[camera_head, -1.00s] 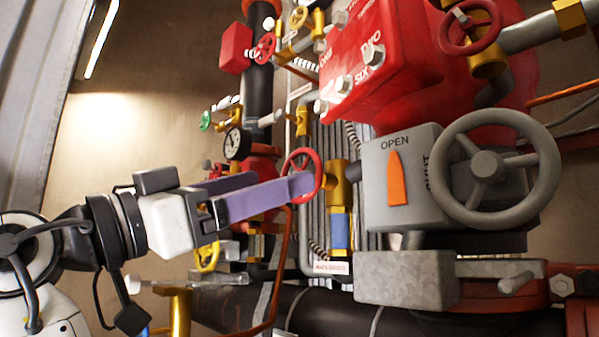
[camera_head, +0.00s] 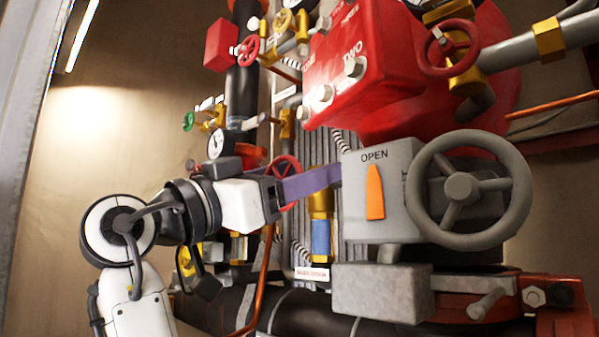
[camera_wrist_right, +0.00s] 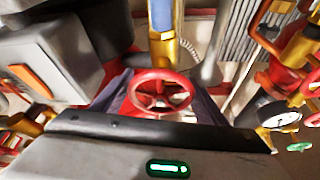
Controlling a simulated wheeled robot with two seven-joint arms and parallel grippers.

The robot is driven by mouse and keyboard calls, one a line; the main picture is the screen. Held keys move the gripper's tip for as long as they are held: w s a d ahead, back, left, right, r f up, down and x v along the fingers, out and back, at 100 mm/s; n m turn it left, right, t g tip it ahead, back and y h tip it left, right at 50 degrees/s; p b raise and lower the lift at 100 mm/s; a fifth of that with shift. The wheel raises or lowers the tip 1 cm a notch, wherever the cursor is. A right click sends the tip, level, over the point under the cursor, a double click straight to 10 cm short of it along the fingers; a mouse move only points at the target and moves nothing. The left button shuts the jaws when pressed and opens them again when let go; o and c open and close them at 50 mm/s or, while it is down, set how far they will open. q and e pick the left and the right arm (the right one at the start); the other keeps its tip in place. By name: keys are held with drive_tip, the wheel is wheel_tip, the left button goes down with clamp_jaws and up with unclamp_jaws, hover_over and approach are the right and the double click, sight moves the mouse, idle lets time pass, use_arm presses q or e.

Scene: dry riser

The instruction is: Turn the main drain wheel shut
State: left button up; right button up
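A small red handwheel (camera_head: 284,159) sits behind my gripper, left of a brass valve body (camera_head: 320,205) with a blue band. My right gripper (camera_head: 312,180) reaches in from the left, and its purple fingers partly cover this wheel. In the right wrist view the red wheel (camera_wrist_right: 161,91) lies between the two spread fingers, seen nearly face on. The gripper looks open; contact with the rim cannot be told. A white label (camera_head: 312,273) below the brass valve is too small to read. My left gripper is not in view.
A grey box (camera_head: 355,200) marked OPEN, with an orange pointer and large grey handwheel (camera_head: 415,195), stands close right of the fingers. A gauge (camera_head: 218,145) is left of the wheel. A red block (camera_head: 345,75) overhangs above. Dark pipe (camera_head: 240,300) runs below.

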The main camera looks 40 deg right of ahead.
drive_tip(key=c, duration=0.7)
drive_tip(key=shift+m+g, duration=0.4)
drive_tip(key=shift+m, duration=0.1)
drive_tip(key=shift+s+f+m+g+y+p, duration=0.2)
drive_tip(key=shift+m+g, duration=0.4)
drive_tip(key=shift+m, duration=0.85)
drive_tip(key=shift+s+r+m+g+y, duration=0.15)
drive_tip(key=shift+m+g+y, duration=0.35)
drive_tip(key=shift+m, duration=0.9)
drive_tip(key=shift+s+f+m+g+y+p, duration=0.15)
drive_tip(key=shift+m+g, duration=0.55)
drive_tip(key=shift+m, duration=0.75)
drive_tip(key=o, duration=1.1)
drive_tip(key=shift+a+f, duration=0.1)
